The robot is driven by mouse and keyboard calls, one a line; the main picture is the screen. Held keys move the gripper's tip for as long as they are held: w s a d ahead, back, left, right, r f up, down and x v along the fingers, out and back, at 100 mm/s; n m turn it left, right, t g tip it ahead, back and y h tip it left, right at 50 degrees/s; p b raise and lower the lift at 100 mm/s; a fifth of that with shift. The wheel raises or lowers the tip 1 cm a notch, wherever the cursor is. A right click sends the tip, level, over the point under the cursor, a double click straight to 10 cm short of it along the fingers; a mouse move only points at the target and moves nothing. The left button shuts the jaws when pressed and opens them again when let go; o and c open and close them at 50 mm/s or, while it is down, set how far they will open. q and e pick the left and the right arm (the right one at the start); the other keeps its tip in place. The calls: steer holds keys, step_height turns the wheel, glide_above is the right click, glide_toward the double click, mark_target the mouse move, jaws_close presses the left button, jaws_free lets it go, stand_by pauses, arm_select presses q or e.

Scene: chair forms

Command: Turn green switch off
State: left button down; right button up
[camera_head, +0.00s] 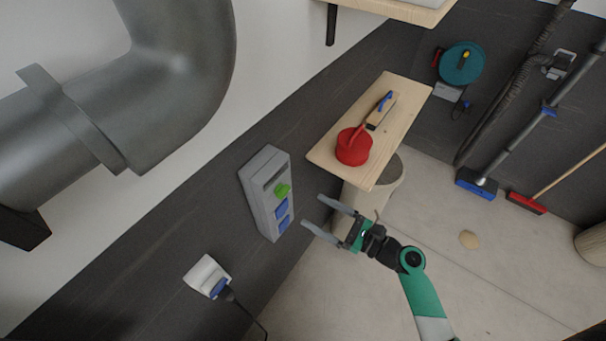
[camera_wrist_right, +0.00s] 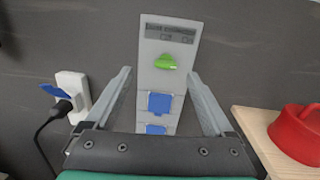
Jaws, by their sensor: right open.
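The green switch (camera_head: 282,190) is a knob on a grey control box (camera_head: 252,187) fixed to the dark wall, above two blue covers. In the right wrist view the green switch (camera_wrist_right: 165,62) shows as a knob lying roughly sideways, with its right end slightly lower. My right gripper (camera_head: 312,213) is open and empty, with its fingers pointing at the box. In the right wrist view its fingertips (camera_wrist_right: 158,72) stand to either side of the box, apart from the switch. My left gripper is not in view.
A wooden shelf (camera_head: 385,155) with a red can (camera_head: 353,148) juts out right of the box. A large grey pipe (camera_head: 165,75) fills the upper left.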

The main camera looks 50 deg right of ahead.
mark_target(286, 194)
steer(key=shift+m+h, duration=0.6)
steer(key=shift+h, duration=0.1)
steer(key=w, duration=0.3)
steer(key=w+f, duration=0.1)
steer(key=w, duration=0.5)
steer(key=shift+w+a+f, duration=0.1)
steer(key=shift+w+f, duration=0.3)
steer(key=c, duration=1.4)
